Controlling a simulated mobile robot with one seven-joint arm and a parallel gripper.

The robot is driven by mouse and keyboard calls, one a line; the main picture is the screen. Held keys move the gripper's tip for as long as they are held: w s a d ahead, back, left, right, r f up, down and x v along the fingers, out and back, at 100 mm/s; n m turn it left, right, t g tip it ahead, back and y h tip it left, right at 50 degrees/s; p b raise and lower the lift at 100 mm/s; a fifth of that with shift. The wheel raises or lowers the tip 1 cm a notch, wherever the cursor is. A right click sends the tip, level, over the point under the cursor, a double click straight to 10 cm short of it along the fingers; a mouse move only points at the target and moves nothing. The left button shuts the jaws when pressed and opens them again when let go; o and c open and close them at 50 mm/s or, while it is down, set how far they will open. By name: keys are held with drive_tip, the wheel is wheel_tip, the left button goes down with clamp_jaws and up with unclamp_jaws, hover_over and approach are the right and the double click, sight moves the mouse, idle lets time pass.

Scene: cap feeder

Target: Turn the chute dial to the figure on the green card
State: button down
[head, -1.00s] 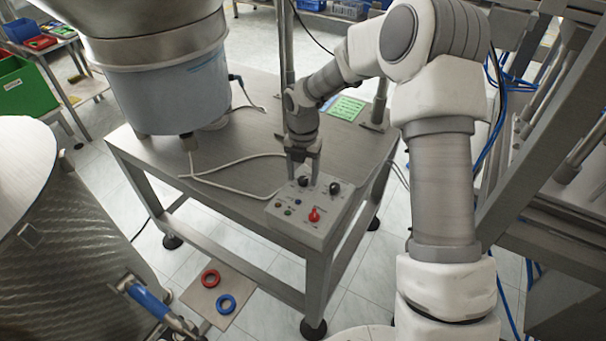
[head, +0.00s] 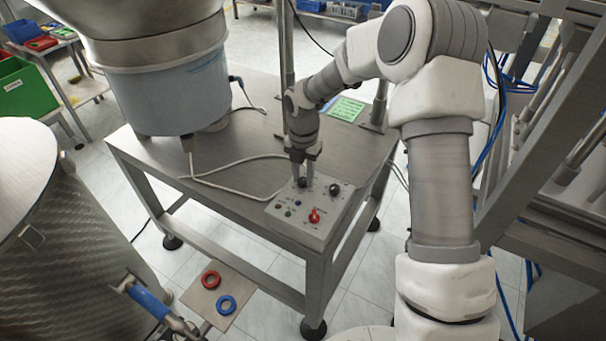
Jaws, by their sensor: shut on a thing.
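A grey control box (head: 290,222) sits at the front corner of the metal table. On its top are two black knobs, a left one (head: 302,184) and a right one (head: 334,189), and a red selector knob (head: 314,216). My gripper (head: 304,182) points down from above and is shut on the left black knob, its fingers on either side of it. The labels by the knobs are too small to read, so I cannot tell which is the chute dial. The green card (head: 347,109) lies at the table's back; its figure is unreadable.
A large bowl feeder drum (head: 170,90) stands on the table's left. A pale cable (head: 230,188) runs across the tabletop towards the box. Small coloured buttons (head: 289,213) sit near the red knob. Posts rise at the table's back.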

drive_tip(key=m+p, duration=0.1)
drive_tip(key=m, duration=0.8)
drive_tip(key=shift+m, duration=0.3)
drive_tip(key=m, duration=0.4)
drive_tip(key=shift+m, duration=0.3)
drive_tip(key=m, duration=0.4)
drive_tip(key=shift+m, duration=0.3)
drive_tip(key=m, duration=1.2)
drive_tip(key=shift+m, duration=1.9)
